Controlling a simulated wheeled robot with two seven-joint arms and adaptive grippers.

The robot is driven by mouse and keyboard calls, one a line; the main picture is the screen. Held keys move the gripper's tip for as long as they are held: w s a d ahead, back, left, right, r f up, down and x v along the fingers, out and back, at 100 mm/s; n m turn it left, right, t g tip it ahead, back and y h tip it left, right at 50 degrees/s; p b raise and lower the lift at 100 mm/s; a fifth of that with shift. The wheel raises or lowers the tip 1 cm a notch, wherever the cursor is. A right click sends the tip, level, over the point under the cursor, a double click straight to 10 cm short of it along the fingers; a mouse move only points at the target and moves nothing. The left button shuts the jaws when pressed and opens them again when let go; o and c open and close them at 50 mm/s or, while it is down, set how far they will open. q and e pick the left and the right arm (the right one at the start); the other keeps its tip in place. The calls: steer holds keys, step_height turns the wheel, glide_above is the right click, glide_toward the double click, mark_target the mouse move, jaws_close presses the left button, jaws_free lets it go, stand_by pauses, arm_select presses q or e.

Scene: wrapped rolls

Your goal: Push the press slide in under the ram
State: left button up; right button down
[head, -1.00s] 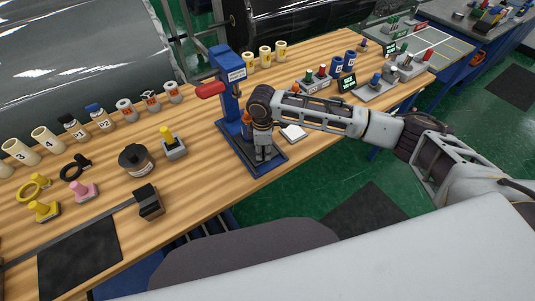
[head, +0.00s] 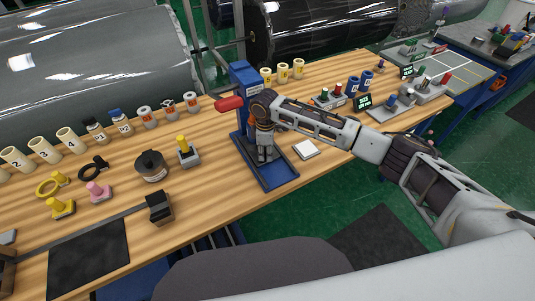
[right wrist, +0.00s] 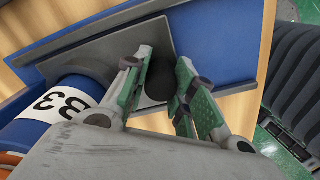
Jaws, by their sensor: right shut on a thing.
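The blue press (head: 240,84) with a red handle (head: 229,103) stands on the bench, its blue base (head: 277,184) reaching toward me. The grey press slide (right wrist: 118,45) lies flat on that base in the right wrist view. My right gripper (head: 264,156) points down over the base, in front of the press column. In the right wrist view my right gripper (right wrist: 158,98) has its green-padded fingers on either side of the slide's black knob (right wrist: 160,78) and is shut on it. The ram is hidden behind my arm. My left gripper is out of view.
A white pad (head: 306,149) lies right of the base. A grey block with a yellow knob (head: 186,153) and a dark round pot (head: 150,166) stand to the left. Cream cups (head: 283,71) stand behind.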

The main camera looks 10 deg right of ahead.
steer(key=shift+w+r, duration=0.2)
steer(key=shift+w, duration=0.05)
steer(key=c, duration=1.4)
jaws_free()
steer(key=shift+o, duration=1.2)
steer(key=shift+a+f, duration=0.1)
step_height(320, 180, up, 12)
steer(key=shift+s+f, duration=0.1)
